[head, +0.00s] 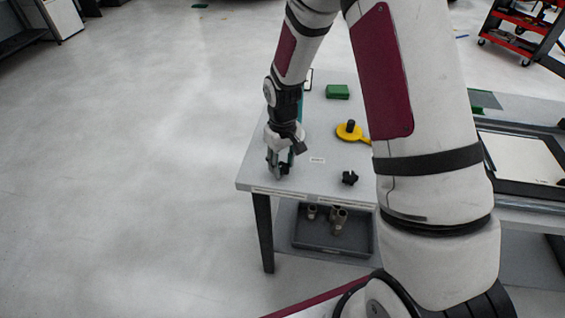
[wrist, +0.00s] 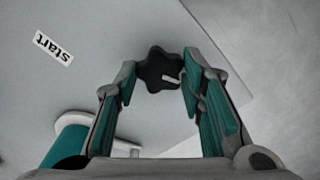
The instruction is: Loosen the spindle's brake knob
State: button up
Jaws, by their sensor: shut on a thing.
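My gripper (wrist: 160,80) is shut on a black lobed knob (wrist: 153,66), with one teal-padded finger on each side of it. The knob has a pale pointer mark on its right side. In the head view my gripper (head: 281,163) points down near the table's front left corner, with the dark knob (head: 285,169) low between its fingers. A teal cylinder (wrist: 66,143), perhaps the roll on the spindle, shows at lower left in the wrist view beside a pale rounded part. My gripper hides most of the spindle.
A "start" label (wrist: 53,48) lies on the light table (head: 262,181). A second black knob (head: 349,178), a yellow piece with a black top (head: 350,130) and a green block (head: 337,92) stand to the right. A grey bin (head: 312,240) with several cylinders sits below.

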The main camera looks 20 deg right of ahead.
aim_at(282, 166)
jog(key=shift+n, duration=0.9)
jog(key=o, duration=1.2)
jog(key=shift+c, duration=0.2)
notch_tip(282, 166, up, 12)
